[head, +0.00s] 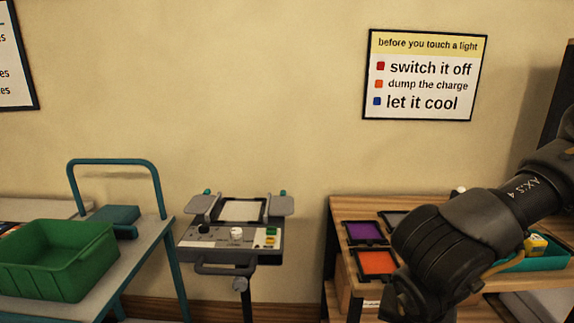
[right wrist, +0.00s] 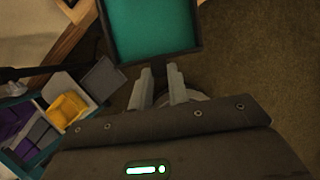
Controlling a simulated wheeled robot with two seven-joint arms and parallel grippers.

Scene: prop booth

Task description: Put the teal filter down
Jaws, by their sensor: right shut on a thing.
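The teal filter (right wrist: 152,28), a square teal sheet in a dark frame, shows at the top of the right wrist view. My right gripper (right wrist: 160,75) is shut on the frame's short tab and holds the filter out in front of it, with brown floor visible beyond. In the head view my right arm comes in from the right and ends at the lower edge; the fingers and the teal filter are hidden or out of frame there. My left gripper is not in view.
A wooden bench (head: 340,213) at right carries a purple filter (head: 365,232), an orange filter (head: 376,263) and a grey one (head: 393,218). A teal tray (head: 548,263) holds yellow items. A grey control stand (head: 225,258) is central. A green bin (head: 58,262) sits on a cart at left.

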